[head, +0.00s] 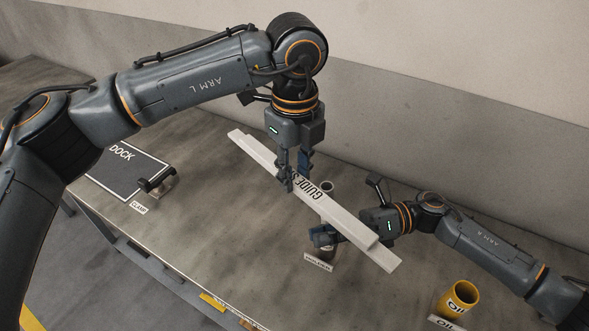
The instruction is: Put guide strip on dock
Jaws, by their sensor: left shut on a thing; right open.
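The guide strip (345,220) is a long pale bar with dark lettering, slanting from upper left to lower right above the table. My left gripper (286,180) is shut on it left of its middle, from above. My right gripper (322,237) is open and low near the strip's right half. The strip crosses in front of its fingers and hides part of them; I cannot tell whether they touch. The dock (118,175) is a dark, white-edged plate on the table at the left, partly hidden by my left arm.
A dark clamp (157,184) stands at the dock's right edge. A small round piece (327,186) lies behind the strip. A labelled dark holder (325,254) is below my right gripper. A yellow oil cup (460,297) stands at lower right. The table (215,225) between clamp and strip is clear.

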